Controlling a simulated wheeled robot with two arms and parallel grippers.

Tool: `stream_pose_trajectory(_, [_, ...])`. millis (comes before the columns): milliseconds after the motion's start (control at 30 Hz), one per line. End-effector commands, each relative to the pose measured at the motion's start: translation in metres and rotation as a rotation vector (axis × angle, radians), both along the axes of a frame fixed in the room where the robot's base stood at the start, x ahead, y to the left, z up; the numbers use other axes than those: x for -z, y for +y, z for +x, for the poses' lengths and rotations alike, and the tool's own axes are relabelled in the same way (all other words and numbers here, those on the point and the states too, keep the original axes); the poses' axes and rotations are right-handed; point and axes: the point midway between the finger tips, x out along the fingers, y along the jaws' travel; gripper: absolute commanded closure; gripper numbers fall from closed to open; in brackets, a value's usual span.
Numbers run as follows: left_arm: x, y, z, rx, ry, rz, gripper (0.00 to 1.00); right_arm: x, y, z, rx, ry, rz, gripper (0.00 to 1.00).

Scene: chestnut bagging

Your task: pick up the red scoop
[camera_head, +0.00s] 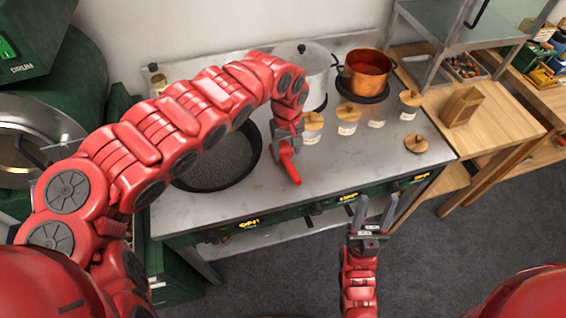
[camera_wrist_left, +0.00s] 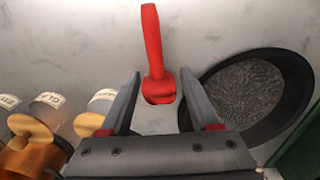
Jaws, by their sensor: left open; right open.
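The red scoop (camera_head: 291,168) lies on the grey counter to the right of the black pan, its handle pointing toward the front edge. In the left wrist view the scoop (camera_wrist_left: 152,45) has its handle pointing up the picture and its cup end between my fingers. My left gripper (camera_head: 287,139) is over the cup end, pointing down; its fingers are mostly hidden in the head view. In the wrist view the left gripper (camera_wrist_left: 160,76) is open, with a gap on each side of the cup. My right gripper (camera_head: 373,211) is open and empty in front of the counter.
The black pan (camera_head: 258,140) of dark grains is close left of the scoop. Several cork-lidded jars (camera_head: 347,127) stand to its right. A steel pot (camera_head: 313,80) and copper pot (camera_head: 366,70) stand behind. The counter's front (camera_head: 330,190) is clear.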

Motion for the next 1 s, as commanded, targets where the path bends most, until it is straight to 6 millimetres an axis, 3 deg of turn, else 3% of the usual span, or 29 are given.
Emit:
stream_pose_trajectory(67, [0.012, -0.002, 0.0, -0.002, 0.001, -0.009, 0.38, 0.005, 0.0, 0.0, 0.0, -0.001, 0.0, 0.5])
stream_pose_trajectory(367, [0.035, -0.003, -0.001, -0.001, 0.001, -0.004, 0.38, -0.008, 0.0, 0.0, 0.0, 0.0, 0.0, 0.5])
stream_pose_trajectory(700, [0.079, -0.01, -0.003, -0.001, 0.002, -0.003, 0.38, -0.022, 0.0, 0.0, 0.0, -0.001, 0.0, 0.5])
stream_pose_trajectory(1000, [0.085, -0.009, -0.002, -0.001, -0.001, -0.002, 0.38, -0.022, 0.0, 0.0, 0.0, -0.001, 0.0, 0.5])
